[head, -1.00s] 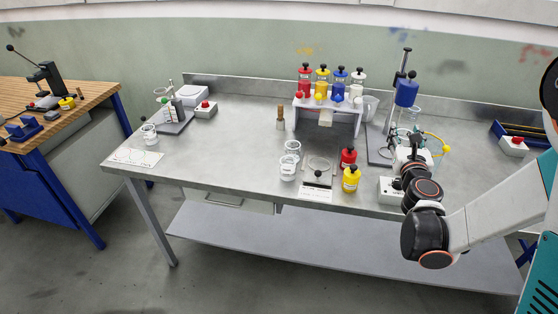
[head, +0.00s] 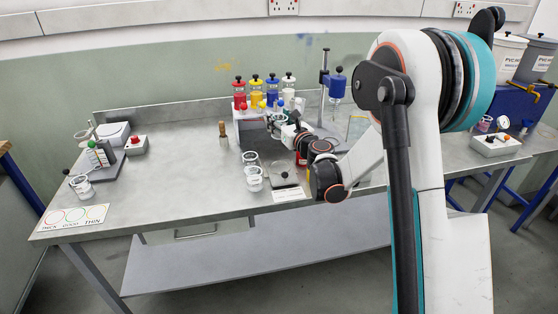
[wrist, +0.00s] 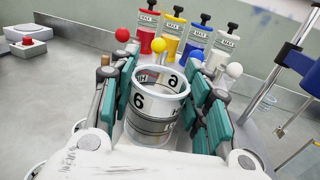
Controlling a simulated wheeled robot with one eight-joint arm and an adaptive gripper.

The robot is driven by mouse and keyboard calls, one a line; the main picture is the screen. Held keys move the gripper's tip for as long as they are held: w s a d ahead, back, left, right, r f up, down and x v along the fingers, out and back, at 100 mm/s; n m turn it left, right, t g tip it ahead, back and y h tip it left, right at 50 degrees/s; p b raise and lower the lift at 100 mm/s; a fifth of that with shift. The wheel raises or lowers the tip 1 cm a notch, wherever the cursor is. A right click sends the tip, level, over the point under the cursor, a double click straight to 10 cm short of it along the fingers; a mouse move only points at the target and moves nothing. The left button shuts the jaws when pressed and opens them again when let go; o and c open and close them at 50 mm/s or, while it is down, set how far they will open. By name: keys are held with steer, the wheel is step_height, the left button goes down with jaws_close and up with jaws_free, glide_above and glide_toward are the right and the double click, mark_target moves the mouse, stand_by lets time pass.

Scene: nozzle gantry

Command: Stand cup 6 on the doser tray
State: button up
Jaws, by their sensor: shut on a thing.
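Cup 6 (wrist: 155,115) is a clear, open-topped cup with a black 6 on its white band, seen in the wrist view. My gripper (wrist: 160,105) is shut on it, with a teal pad on each side; the cup looks about upright. In the head view my gripper (head: 288,127) is at the right part of the gantry (head: 249,115), in front of its nozzles. Red, yellow, blue and white dosers (wrist: 172,37) stand beyond the cup in the wrist view. I cannot make out the doser tray; my gripper and arm hide part of that area.
Two clear cups (head: 254,179) stand in front of the gantry beside a plate with a black knob (head: 284,173). A stand with a blue cylinder (head: 337,84) is right of my gripper. A wooden-handled tool (head: 223,137) stands left. The table's left middle is clear.

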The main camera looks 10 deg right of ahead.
step_height(320, 180, down, 14)
steer(key=b, duration=0.4)
steer(key=shift+r+b, duration=0.1)
steer(key=shift+b, duration=0.2)
steer(key=o, duration=1.2)
steer(key=shift+s+d, duration=0.1)
